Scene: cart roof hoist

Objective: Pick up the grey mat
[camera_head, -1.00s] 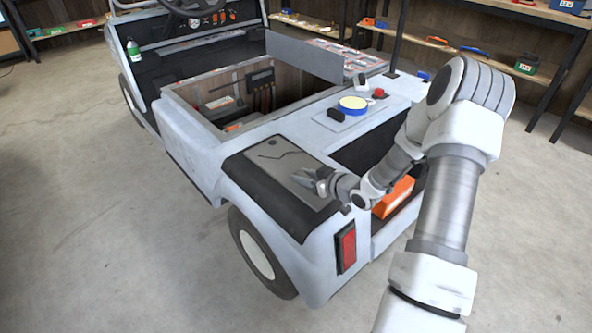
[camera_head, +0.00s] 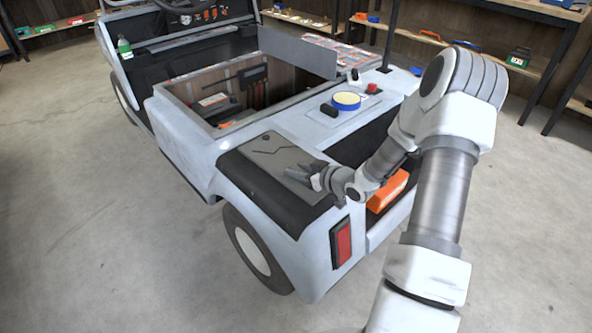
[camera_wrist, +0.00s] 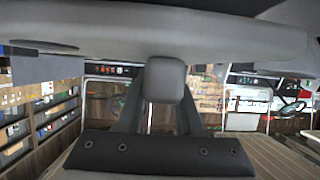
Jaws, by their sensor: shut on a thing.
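The grey mat (camera_head: 277,153) lies on the black rear corner of the cart in the head view. It looks about flat, with a thin dark curved line on its surface. My gripper (camera_head: 299,174) is at the mat's near right part, shut on it. The fingers cover a small part of the mat there. In the wrist view, a broad grey shape fills the top and a grey piece sits between my fingers. I cannot tell there how the mat is held.
The light-blue cart (camera_head: 260,215) has an open bay with tools. A yellow-topped round item (camera_head: 346,101) and a red button (camera_head: 374,88) sit on its deck. An orange box (camera_head: 388,191) is in the recess below my arm. Shelves (camera_head: 420,38) line the back. Floor at left is clear.

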